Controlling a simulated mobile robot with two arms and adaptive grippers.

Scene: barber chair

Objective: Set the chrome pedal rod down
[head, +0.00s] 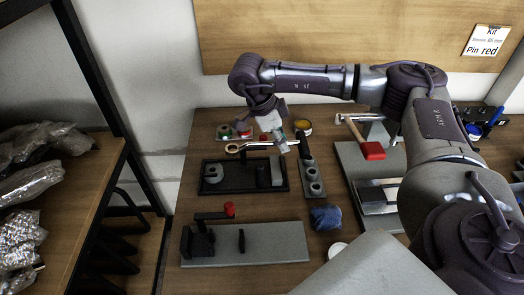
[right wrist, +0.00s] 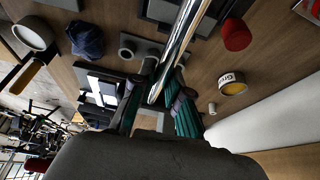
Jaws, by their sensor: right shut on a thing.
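The chrome pedal rod (head: 254,146) shows in the head view as a shiny bar with a ring at its left end. It lies across the space over the rear part of a black tray (head: 204,188). In the right wrist view the rod (right wrist: 178,45) runs up from between the fingers to the top edge. My right gripper (head: 279,138) is shut on it near the rod's right end; its fingers (right wrist: 163,100) also show in the right wrist view. I cannot tell if the rod touches anything below. My left gripper is not in view.
A grey block with round holes (head: 310,173) stands right of the tray. A blue crumpled cloth (head: 325,217) lies in front of it. A fixture with a red knob (head: 229,209) stands on a grey plate (head: 275,243). A yellow tin (head: 303,127) stands behind. Shelves with bags (head: 25,185) are left.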

